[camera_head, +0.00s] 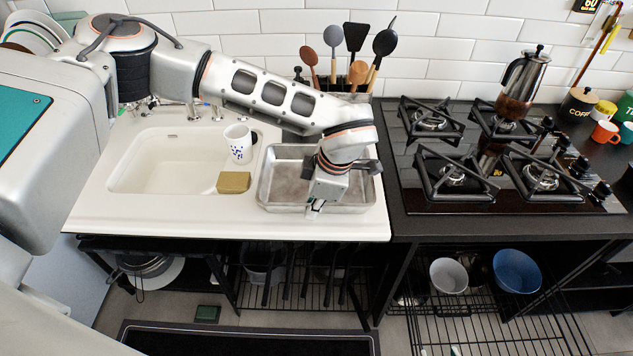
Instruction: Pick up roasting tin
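The roasting tin (283,168) is a silver-grey rectangular metal tin. It lies on the right, drainer side of the white sink unit. My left arm comes in from the left above the sink. My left gripper (315,208) points down at the front rim of the tin, right of its middle. Its fingertips look at or very near the rim, and I cannot tell whether they grip it. The wrist hides the tin's right middle part and some of its back edge. My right gripper is not in view.
A white patterned cup (238,143) and a yellow-brown sponge (234,182) sit left of the tin. A utensil holder (343,85) stands behind it. The black gas hob (475,203) is to the right, with a moka pot (523,78) on a back burner.

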